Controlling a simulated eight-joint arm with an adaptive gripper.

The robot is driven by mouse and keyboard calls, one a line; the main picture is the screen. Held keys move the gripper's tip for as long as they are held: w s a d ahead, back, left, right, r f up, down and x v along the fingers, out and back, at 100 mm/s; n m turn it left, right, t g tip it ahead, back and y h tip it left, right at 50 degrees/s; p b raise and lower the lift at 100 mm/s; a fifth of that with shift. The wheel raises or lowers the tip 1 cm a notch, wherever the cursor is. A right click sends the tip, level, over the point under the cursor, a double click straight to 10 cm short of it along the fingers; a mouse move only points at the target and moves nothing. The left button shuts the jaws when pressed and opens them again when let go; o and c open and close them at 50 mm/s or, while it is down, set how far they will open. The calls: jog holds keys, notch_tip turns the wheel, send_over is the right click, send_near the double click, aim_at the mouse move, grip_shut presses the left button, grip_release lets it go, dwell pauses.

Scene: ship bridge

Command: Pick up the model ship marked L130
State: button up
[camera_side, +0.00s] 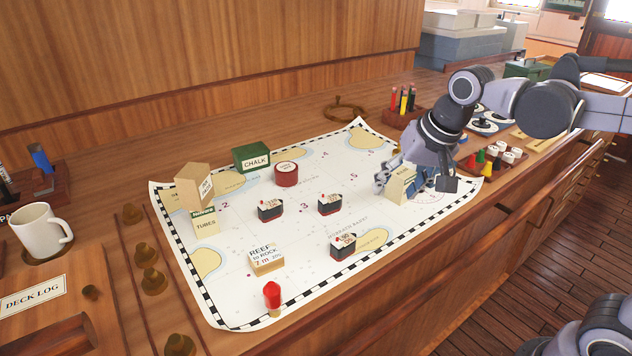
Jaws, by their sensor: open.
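Three small model ships with dark hulls, red bottoms and pale labelled tops sit on the chart: a left one (270,210), a middle one (330,205) and a near one (343,247). Their markings are too small to read surely, so I cannot tell which is L130. My gripper (410,182) is low over the right part of the chart, to the right of all three ships. It is open. A cream labelled box (401,188) stands in front of it and partly hides the fingers; I cannot tell whether they touch.
The chart (235,295) also bears a tubes box (205,221), a tan box (192,187), a green chalk box (250,158), a round red tin (286,174), a reef block (265,259) and a red-topped piece (272,296). A mug (38,232) stands far left. Bare chart surrounds the ships.

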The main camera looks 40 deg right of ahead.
jog(key=w+a+r+m+g, duration=0.2)
jog(key=w+a+r+m, duration=0.1)
jog(key=w+m, duration=0.4)
jog(key=m+g, duration=0.3)
jog(key=m, duration=0.3)
send_near(321, 197)
jog(key=a, duration=0.1)
notch_tip(321, 197, down, 5)
jog(key=shift+s+f, duration=0.15)
jog(key=shift+s, duration=0.05)
jog(key=shift+d+f, duration=0.15)
jog(key=shift+f, duration=1.15)
jog(key=shift+d+f, duration=0.2)
jog(key=shift+f, duration=1.15)
jog(key=c, duration=1.1)
